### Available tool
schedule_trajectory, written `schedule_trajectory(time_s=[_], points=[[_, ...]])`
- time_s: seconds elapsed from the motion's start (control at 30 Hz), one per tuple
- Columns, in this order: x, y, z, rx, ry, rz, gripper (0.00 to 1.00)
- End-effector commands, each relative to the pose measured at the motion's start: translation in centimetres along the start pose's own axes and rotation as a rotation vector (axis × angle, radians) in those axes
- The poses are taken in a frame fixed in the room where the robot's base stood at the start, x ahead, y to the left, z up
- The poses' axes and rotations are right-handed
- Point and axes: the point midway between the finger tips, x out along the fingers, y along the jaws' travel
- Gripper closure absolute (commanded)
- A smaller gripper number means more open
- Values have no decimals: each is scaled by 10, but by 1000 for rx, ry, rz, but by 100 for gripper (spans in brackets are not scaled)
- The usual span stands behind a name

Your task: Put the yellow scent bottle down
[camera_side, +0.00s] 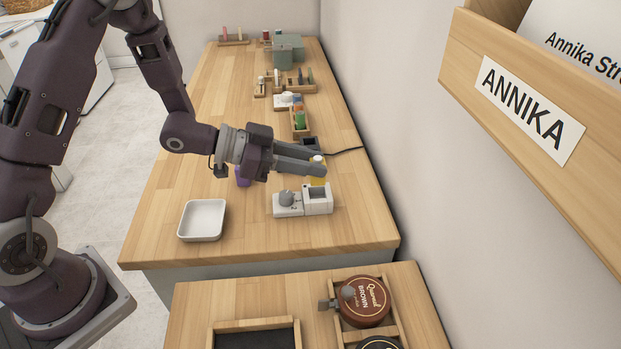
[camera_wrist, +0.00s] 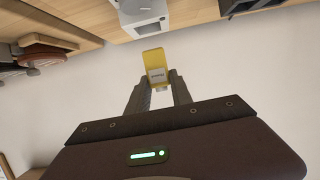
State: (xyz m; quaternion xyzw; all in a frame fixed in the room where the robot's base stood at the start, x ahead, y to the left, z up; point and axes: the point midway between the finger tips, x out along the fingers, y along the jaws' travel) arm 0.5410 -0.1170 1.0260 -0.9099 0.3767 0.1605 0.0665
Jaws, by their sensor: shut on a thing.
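The yellow scent bottle (camera_side: 318,181) has a white cap and shows at the end of my gripper (camera_side: 316,167), partly hidden by the fingers. In the wrist view the bottle (camera_wrist: 153,58) carries a pale label and sits between the two fingertips of my gripper (camera_wrist: 160,88), which is shut on it. In the side view the bottle is just behind the white device (camera_side: 301,201). I cannot tell whether its base touches the table.
A white tray (camera_side: 202,220) lies to the left on the wooden table (camera_side: 260,235). Small racks with bottles (camera_side: 300,121) line the wall side farther back. A wooden box labelled ANNIKA (camera_side: 460,60) hangs at right.

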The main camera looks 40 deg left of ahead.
Motion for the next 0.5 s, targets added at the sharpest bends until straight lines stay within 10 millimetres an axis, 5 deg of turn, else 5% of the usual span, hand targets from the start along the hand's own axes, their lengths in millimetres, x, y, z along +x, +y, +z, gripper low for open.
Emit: schedule_trajectory(time_s=[0.2, 0.37, 0.5], points=[[-14, 0, -39, 3, 2, -1, 100], [-18, -1, -44, 2, 0, 4, 100], [-43, -9, -35, 22, -1, 55, 100]])
